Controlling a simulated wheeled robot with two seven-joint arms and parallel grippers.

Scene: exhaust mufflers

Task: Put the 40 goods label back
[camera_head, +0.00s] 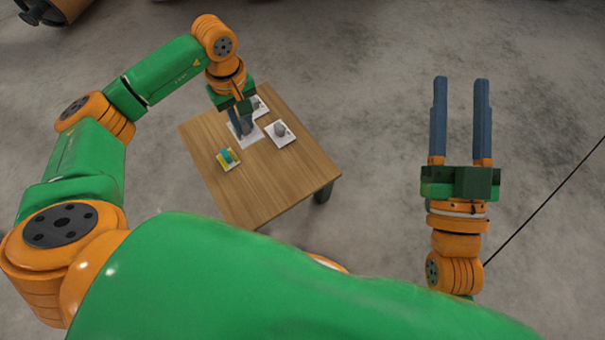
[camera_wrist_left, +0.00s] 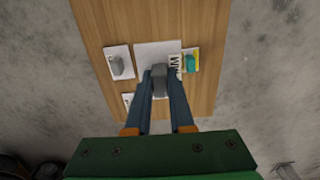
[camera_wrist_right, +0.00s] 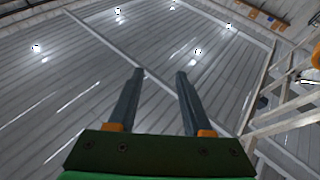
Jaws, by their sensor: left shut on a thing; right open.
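My left gripper (camera_head: 241,134) is low over the wooden table, shut on a small grey block (camera_wrist_left: 160,78). The block is at or just above a larger white sheet (camera_wrist_left: 155,50); I cannot tell if it touches. A white card with dark marks (camera_wrist_left: 174,66) lies beside the sheet. A white card (camera_head: 280,140) bears another grey block (camera_head: 280,128). A yellow label (camera_head: 228,164) bears a teal block (camera_wrist_left: 190,63). Another white card (camera_head: 261,106) is partly hidden by my left gripper. I cannot read which is the 40 goods label. My right gripper (camera_head: 461,80) is open and empty.
The wooden table (camera_head: 265,190) has bare top toward its near edge. Grey concrete floor (camera_head: 380,100) surrounds it. My right gripper is right of the table, clear of it. A brown cylinder (camera_head: 50,10) lies at the far left.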

